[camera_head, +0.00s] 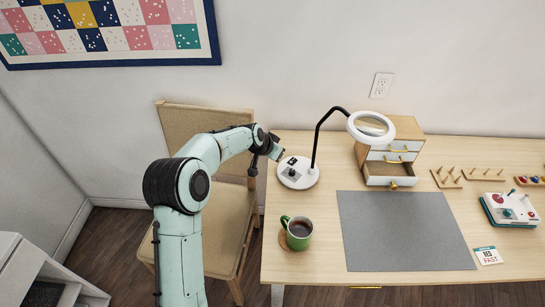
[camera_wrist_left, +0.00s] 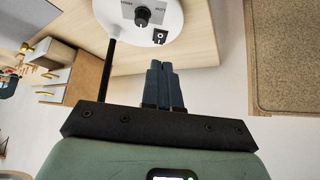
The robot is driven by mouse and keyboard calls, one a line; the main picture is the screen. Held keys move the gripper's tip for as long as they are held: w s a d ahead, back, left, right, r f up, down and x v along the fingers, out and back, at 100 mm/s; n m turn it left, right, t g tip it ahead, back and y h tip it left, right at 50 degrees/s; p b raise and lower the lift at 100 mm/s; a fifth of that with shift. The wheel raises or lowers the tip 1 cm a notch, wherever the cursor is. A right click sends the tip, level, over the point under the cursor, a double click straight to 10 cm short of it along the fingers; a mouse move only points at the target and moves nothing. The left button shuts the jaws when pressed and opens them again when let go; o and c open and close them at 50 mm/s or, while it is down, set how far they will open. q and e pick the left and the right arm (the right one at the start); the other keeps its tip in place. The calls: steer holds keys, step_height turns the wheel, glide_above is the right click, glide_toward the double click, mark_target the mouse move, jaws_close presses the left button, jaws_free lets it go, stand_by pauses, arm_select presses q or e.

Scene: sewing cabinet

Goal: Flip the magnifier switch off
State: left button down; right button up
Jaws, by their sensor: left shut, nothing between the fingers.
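The magnifier lamp has a round white base (camera_head: 298,173) at the table's left edge, a black gooseneck and a white ring head (camera_head: 370,127). In the left wrist view the base (camera_wrist_left: 170,15) shows a black dial and a small black rocker switch (camera_wrist_left: 160,36). Which way the rocker is tipped is hard to tell. My left gripper (camera_head: 278,152) is at the table's left edge, behind and left of the base. In the left wrist view its blue-grey fingers (camera_wrist_left: 162,68) are shut and empty, pointing toward the switch, apart from it. My right gripper is not in view.
A green mug (camera_head: 298,233) stands in front of the lamp base. A small drawer cabinet (camera_head: 405,155) with an open drawer stands behind a grey mat (camera_head: 403,231). Spool racks and a small machine are at the right. A chair (camera_head: 205,123) stands left of the table.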

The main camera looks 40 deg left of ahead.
arm_select(q)
steer(key=shift+s+r, duration=0.7)
steer(key=shift+s, duration=0.35)
